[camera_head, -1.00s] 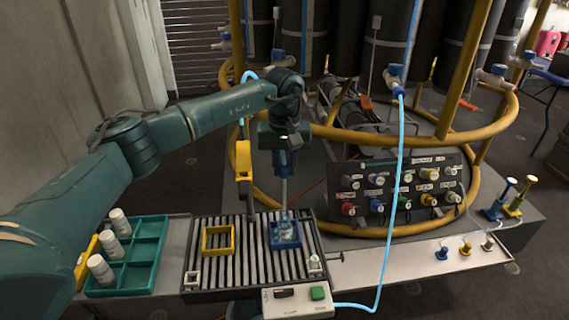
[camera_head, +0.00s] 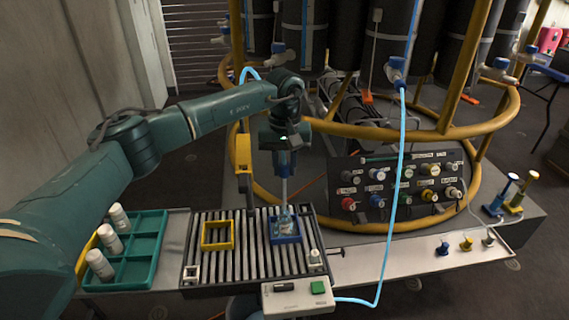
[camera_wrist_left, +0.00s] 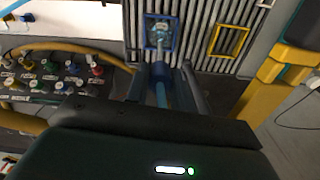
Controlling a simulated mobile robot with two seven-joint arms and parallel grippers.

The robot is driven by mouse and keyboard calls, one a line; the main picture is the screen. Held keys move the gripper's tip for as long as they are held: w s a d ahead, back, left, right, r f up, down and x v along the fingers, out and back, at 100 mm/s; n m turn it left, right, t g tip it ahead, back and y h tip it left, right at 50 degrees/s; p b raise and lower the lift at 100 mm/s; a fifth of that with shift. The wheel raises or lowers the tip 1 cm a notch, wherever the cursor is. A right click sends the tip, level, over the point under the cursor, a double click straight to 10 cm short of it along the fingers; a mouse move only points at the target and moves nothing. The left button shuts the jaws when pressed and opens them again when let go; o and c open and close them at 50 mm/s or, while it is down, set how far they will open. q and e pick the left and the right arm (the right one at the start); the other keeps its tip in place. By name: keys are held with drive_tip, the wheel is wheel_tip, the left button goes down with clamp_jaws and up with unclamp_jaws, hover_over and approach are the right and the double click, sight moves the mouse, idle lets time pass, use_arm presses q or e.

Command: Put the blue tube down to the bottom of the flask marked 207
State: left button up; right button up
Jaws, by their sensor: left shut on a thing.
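My left gripper (camera_head: 287,165) is above the slatted bench, its fingers pointing down. It is shut on the blue tube (camera_wrist_left: 160,72), which has a dark blue upper part between the fingers. A pale, thin length of it (camera_head: 284,190) runs down toward a clear flask (camera_head: 283,222). The flask stands in a blue square frame (camera_head: 285,240); it also shows in the left wrist view (camera_wrist_left: 158,33). The thin length meets the flask's top, but I cannot tell how deep its end lies. The number on the flask is too small to read. My right gripper is out of view.
An empty yellow square frame (camera_head: 217,247) sits left on the slatted bench (camera_head: 251,270). A teal tray (camera_head: 148,247) holds white bottles. A white box with a green button (camera_head: 300,297) is in front. A light blue hose (camera_head: 398,180) hangs at right, before the knob panel.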

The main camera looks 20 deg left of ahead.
sight(284, 178)
use_arm(q)
drive_tip(key=shift+f, duration=0.2)
drive_tip(key=shift+f+b, duration=1.15)
drive_tip(key=shift+f, duration=0.65)
drive_tip(key=shift+f+b, duration=1.35)
drive_tip(key=shift+f, duration=0.8)
drive_tip(key=shift+f, duration=0.15)
